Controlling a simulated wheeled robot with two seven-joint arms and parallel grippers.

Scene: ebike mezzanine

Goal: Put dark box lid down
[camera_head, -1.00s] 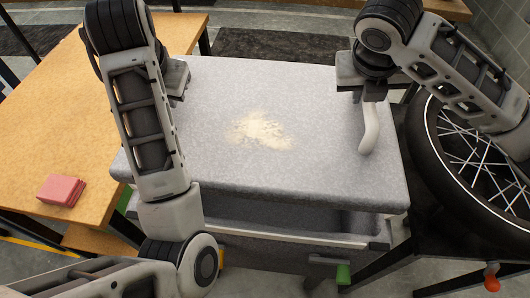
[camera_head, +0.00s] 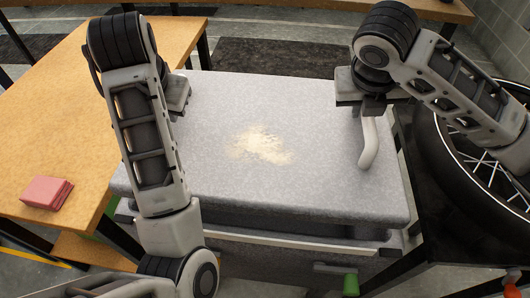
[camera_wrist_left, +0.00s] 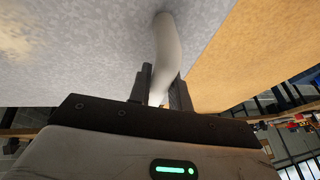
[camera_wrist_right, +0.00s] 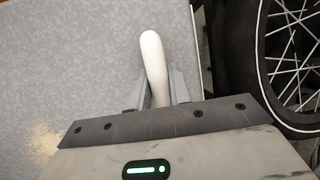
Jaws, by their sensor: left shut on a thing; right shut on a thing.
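The grey speckled lid (camera_head: 300,115) with a pale yellowish patch on top lies between my arms, roughly level, just above the darker grey box (camera_head: 260,262). A narrow dark gap shows along the front between them; whether they touch at the back is hidden. My left gripper (camera_wrist_left: 160,85) is shut on the white left handle (camera_wrist_left: 166,45); in the head view my arm hides that handle. My right gripper (camera_head: 370,108) is shut on the white curved right handle (camera_head: 368,148), which also shows in the right wrist view (camera_wrist_right: 153,60).
A wooden table (camera_head: 60,130) with a reddish-pink block (camera_head: 47,193) stands at the left. A black spoked wheel (camera_head: 445,165) is close beside the lid's right edge. A green latch or handle (camera_head: 350,284) shows at the box's front.

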